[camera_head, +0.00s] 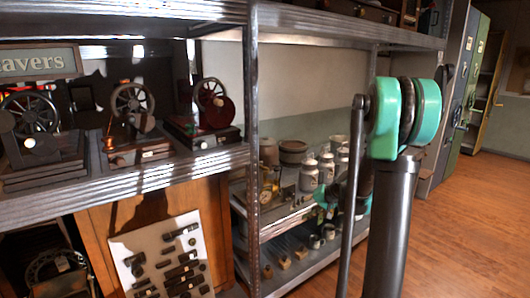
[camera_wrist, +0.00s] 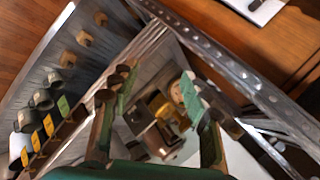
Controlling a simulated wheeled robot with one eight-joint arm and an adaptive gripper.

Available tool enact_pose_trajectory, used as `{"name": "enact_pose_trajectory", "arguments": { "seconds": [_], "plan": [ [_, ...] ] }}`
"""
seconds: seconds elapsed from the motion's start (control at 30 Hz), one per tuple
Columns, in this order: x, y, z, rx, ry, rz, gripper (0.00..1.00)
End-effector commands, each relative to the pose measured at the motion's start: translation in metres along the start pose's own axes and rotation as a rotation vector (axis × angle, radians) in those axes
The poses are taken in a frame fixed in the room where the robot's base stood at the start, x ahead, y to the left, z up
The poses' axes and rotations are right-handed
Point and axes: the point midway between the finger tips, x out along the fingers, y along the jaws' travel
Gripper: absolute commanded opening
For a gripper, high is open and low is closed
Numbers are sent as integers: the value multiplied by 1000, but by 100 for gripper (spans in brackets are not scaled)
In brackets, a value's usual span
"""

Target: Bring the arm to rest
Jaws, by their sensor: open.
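My gripper (camera_wrist: 158,92) is open in the wrist view, with its two green-and-dark fingers spread apart. Nothing is held between them. Beyond the gap, a brass-coloured object and a pale round dial (camera_wrist: 178,92) show on a shelf; I cannot tell how far off they are. In the head view my arm stands at the right, with teal joints and a dark link. More teal parts of it show lower down, in front of the shelf with jars, and are partly hidden by the nearer links.
A metal shelf unit (camera_head: 252,120) fills the left and middle. Its shelves hold model machines with wheels (camera_head: 132,105), pale jars (camera_head: 309,175) and a brass gauge (camera_head: 266,195). A board of dark parts (camera_head: 165,258) leans below. Wooden floor (camera_head: 465,225) is clear at right.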

Motion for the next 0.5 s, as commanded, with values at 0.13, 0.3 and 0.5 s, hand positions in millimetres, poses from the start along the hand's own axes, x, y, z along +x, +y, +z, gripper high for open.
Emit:
{"name": "enact_pose_trajectory", "arguments": {
  "seconds": [0.13,0.3,0.5],
  "plan": [
    [-19,-2,53,-49,-13,114,47],
    [-42,7,108,-111,-19,245,47],
    [-68,27,173,-191,-18,394,47]
  ]
}}
